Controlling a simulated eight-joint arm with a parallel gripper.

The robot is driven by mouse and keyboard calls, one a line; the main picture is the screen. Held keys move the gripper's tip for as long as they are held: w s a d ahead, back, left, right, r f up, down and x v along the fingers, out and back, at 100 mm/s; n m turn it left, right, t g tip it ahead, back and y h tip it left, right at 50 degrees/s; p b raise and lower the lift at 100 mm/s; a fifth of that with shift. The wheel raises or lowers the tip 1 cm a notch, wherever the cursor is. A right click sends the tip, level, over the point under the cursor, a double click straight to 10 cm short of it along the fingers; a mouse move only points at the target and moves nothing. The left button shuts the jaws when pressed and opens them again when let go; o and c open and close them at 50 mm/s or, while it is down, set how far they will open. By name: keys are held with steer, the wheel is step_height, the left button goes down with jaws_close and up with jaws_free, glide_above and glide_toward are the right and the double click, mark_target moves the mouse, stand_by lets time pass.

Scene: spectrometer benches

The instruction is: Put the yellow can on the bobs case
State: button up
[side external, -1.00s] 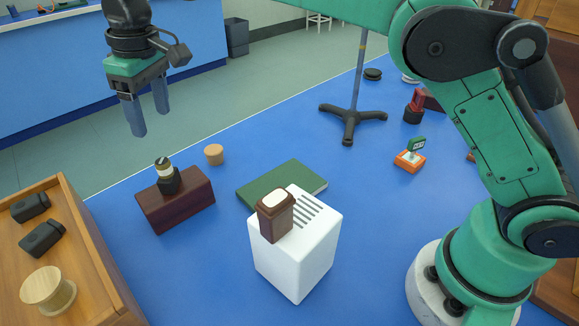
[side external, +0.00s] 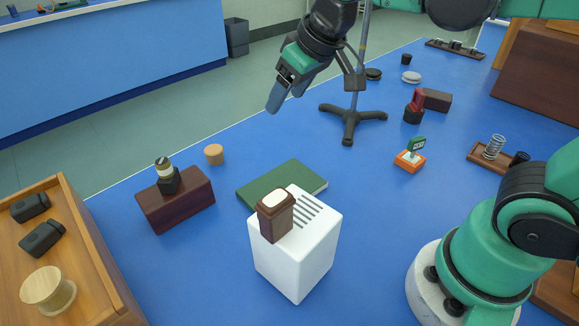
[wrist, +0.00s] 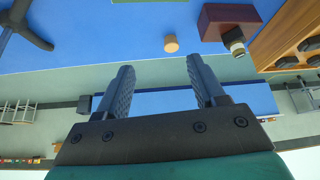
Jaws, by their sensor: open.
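I cannot pick out a clearly yellow can. A small tan cylinder (side external: 214,155) stands on the blue table and also shows in the wrist view (wrist: 171,44). No label marks a bobs case, so I cannot tell which thing it is. A dark red-brown case-like block (side external: 176,205) carries a black, cream-banded piece (side external: 165,175); the block is also in the wrist view (wrist: 228,14). My gripper (side external: 280,98) is open and empty, tilted in the air up and right of the tan cylinder. Both fingers show apart in the wrist view (wrist: 160,72).
A white vented box (side external: 292,262) bears a brown cream-topped piece (side external: 275,222), beside a green book (side external: 265,183). A black stand foot (side external: 350,122) is near my gripper. A wooden case (side external: 95,265) holds black pieces and a spool. Small items stand at right.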

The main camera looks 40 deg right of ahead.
steer(key=s+d+f+m+t, duration=0.1)
steer(key=s+d+f, duration=0.2)
steer(key=s+f, duration=0.2)
steer(key=shift+f+m+h, duration=0.3)
steer(key=shift+s, duration=0.1)
stand_by(0.8)
